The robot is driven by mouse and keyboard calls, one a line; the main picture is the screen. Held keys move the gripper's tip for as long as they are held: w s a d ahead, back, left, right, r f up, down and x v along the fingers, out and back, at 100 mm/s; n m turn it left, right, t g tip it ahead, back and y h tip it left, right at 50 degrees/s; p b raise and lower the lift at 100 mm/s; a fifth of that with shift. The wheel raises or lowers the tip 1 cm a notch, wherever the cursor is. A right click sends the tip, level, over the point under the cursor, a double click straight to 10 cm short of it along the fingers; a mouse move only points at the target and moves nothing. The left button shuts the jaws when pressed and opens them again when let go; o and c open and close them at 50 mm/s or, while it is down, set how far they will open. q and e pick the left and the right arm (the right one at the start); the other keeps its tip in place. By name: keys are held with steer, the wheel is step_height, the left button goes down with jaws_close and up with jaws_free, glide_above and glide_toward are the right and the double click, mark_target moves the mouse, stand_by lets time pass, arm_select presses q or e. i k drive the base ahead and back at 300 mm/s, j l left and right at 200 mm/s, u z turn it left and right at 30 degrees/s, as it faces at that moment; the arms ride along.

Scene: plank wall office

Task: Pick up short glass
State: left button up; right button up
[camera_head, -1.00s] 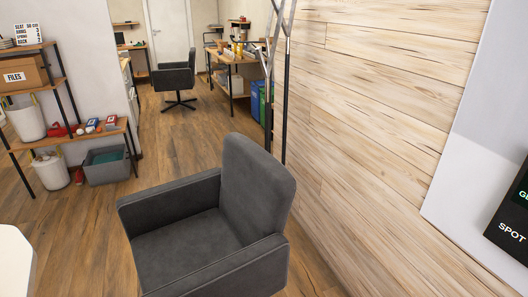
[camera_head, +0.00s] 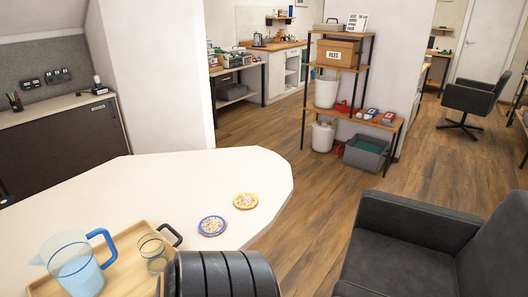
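A short clear glass (camera_head: 152,252) stands on a light wooden tray (camera_head: 122,277) at the lower left of the head view. The tray lies on a white table (camera_head: 165,190), partly cut off by the bottom edge of the picture. A light blue pitcher (camera_head: 76,268) with a blue handle stands left of the glass on the same tray. Neither of my grippers shows in the head view.
Two round coasters, one blue-rimmed (camera_head: 212,226) and one yellow-rimmed (camera_head: 246,201), lie on the table. A dark ribbed object (camera_head: 225,275), which I cannot identify, is right of the tray. A dark armchair (camera_head: 400,245) stands right of the table. Open floor lies beyond.

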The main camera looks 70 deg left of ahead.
mark_target(152, 249)
steer(key=j+u, duration=0.1)
steer(key=u, duration=3.15)
steer(key=j, duration=0.05)
